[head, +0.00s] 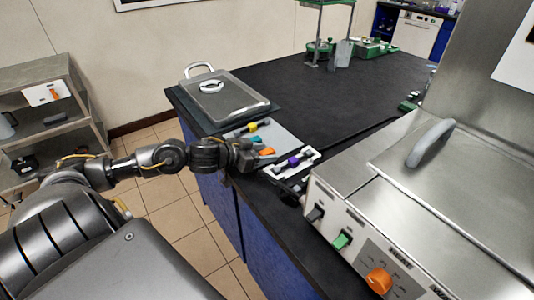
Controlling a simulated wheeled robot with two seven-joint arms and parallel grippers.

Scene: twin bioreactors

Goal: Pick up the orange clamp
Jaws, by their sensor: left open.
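The orange clamp (266,151) is a small orange piece on a grey mat (284,136) near the left front edge of the dark bench. My left gripper (254,157) reaches in from the left and is right beside the clamp, partly covering it. The gripper is open; its fingers are small and dark here, and I cannot tell whether they touch the clamp or straddle it. My right gripper is out of view.
A yellow clamp (252,127) lies behind, and a purple one (294,161) sits on a white holder to the right. A lidded metal pan (225,100) stands further back. A steel machine (360,190) with switches fills the right. The bench (345,95) is clear mid-way.

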